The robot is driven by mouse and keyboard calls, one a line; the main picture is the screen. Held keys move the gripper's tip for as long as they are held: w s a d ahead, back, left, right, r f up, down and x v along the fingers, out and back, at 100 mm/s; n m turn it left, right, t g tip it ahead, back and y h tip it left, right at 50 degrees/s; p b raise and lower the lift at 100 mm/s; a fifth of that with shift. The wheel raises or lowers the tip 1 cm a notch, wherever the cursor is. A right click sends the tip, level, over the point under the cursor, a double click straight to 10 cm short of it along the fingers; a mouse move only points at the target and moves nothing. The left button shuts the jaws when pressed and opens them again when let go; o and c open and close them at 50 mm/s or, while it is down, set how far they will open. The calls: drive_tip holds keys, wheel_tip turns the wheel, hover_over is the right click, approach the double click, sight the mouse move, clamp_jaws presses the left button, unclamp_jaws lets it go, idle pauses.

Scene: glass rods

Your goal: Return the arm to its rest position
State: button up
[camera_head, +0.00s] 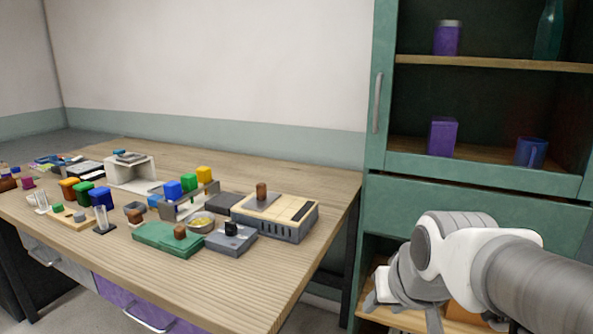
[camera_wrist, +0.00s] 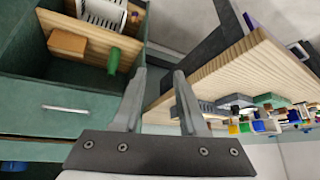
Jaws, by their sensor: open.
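My gripper (camera_wrist: 160,74) is open, with its two fingers apart and nothing between them in the wrist view. In the head view my gripper (camera_head: 375,301) shows small and partly hidden at the end of my folded arm, low at the right. It is in front of the lower part of the green cabinet (camera_head: 460,218), to the right of the wooden table (camera_head: 215,292) and apart from its tabletop. The wrist view looks past the fingers at the cabinet (camera_wrist: 50,124) on the left and the table edge (camera_wrist: 215,75) on the right, seen upside down.
Purple containers and a blue mug (camera_head: 530,152) stand on the cabinet shelves.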

drive_tip(key=s+g, duration=0.1)
drive_tip(key=s, duration=0.9)
wheel_tip(320, 180, up, 21)
drive_tip(key=p, duration=2.1)
drive_tip(key=shift+w+d, duration=0.25)
drive_tip(key=shift+d, duration=0.05)
